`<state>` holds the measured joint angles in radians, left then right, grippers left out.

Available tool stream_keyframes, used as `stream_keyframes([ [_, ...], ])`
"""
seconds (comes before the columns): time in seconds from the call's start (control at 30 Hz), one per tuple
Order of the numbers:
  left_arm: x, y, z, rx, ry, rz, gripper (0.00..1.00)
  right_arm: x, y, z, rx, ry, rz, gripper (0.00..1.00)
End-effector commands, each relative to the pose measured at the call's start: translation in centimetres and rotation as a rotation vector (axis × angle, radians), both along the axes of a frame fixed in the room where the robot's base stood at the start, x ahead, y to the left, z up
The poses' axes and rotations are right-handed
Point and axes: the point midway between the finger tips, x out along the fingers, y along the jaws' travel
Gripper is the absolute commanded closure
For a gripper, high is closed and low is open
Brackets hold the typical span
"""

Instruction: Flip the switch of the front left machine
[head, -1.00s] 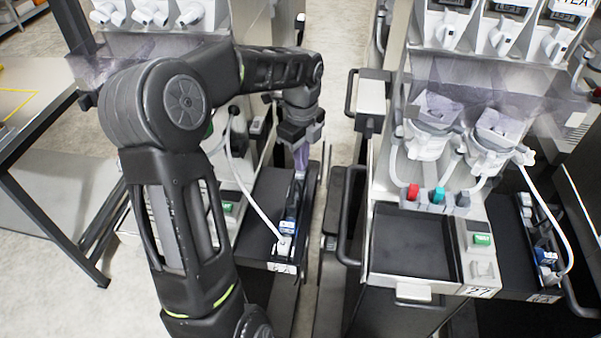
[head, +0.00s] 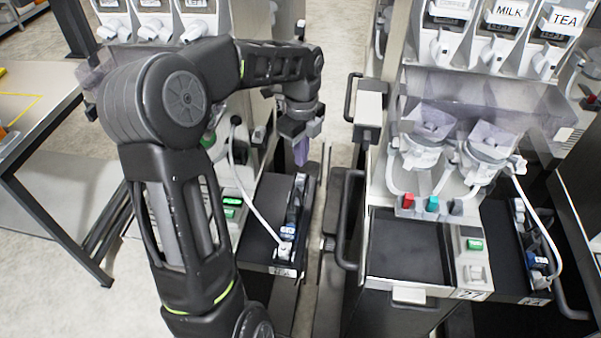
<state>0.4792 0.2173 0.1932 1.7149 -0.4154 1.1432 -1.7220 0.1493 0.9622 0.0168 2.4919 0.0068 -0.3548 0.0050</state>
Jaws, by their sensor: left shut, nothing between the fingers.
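The left machine (head: 244,172) stands partly behind my left arm, which hides much of its front. A lit green switch (head: 232,202) shows on its lower front, beside my forearm. A black side tray (head: 262,205) at its right carries a dark strip (head: 294,205) with a blue and white plug (head: 287,232) and a white cable. My left gripper (head: 301,153) points down with its fingers shut and empty. Its tips appear just above the strip's far end, seemingly apart from it. My right gripper is not in view.
A second machine (head: 420,292) with MILK and TEA labels stands at the right, with its own green switch (head: 474,244). Its black handle (head: 345,220) juts into the narrow gap between the machines. A table (head: 40,110) stands at the far left.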

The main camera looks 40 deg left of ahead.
Motion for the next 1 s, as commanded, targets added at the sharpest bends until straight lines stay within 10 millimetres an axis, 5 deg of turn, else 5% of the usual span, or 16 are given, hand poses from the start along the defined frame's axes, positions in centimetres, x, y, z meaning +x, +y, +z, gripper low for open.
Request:
stream_keyframes([
  [0.3,0.0,0.0,2.6,0.001,-0.002,-0.001,1.00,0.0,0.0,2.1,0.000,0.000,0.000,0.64],
  [1.0,0.0,0.0,2.5,0.000,-0.001,0.000,1.00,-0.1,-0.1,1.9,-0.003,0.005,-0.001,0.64],
])
